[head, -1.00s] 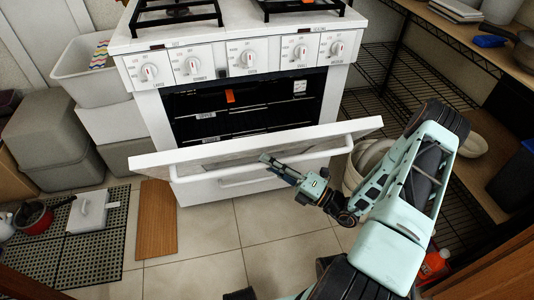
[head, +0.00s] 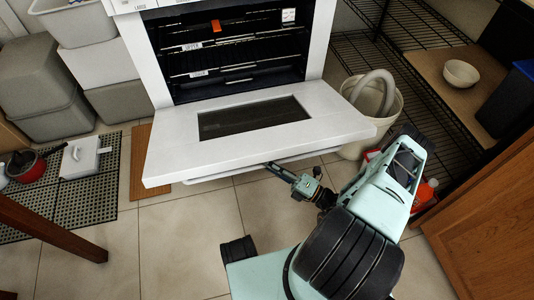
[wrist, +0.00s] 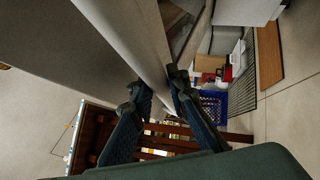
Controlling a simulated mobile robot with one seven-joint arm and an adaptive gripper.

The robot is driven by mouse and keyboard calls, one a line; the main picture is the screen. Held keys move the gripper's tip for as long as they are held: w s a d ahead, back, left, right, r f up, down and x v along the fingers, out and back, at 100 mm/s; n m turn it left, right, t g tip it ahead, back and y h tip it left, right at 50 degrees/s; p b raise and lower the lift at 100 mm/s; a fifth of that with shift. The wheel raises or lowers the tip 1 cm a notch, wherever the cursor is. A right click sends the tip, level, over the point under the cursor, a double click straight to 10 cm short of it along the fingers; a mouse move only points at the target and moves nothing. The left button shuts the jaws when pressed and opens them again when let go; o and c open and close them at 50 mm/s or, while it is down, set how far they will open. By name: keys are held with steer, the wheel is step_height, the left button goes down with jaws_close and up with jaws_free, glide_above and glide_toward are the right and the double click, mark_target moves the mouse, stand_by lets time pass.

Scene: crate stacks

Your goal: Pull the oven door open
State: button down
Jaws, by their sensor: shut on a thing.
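The white oven door (head: 250,125) is swung down nearly flat in the head view, with its dark window facing up. The oven cavity (head: 235,60) is exposed behind it, with black racks inside. The door's handle (head: 235,172) shows only as a thin strip below the front edge; most of it is hidden under the door. My gripper (head: 275,170) is at the right part of that edge, shut on the handle, its tips partly hidden. In the wrist view the pale handle bar (wrist: 135,45) runs down to my gripper's fingers (wrist: 160,88).
A white bin (head: 375,105) stands just right of the door, beside wire shelving (head: 405,85). Grey and white crates (head: 45,95) are stacked at left. A black mat (head: 80,185) holds a red pot (head: 32,170).

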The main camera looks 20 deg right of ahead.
mark_target(273, 159)
steer(key=shift+s+f, duration=0.15)
steer(key=shift+f, duration=1.9)
steer(key=c, duration=1.8)
jaws_free()
steer(key=shift+c, duration=0.2)
step_height(273, 159, up, 10)
steer(key=shift+r, duration=0.1)
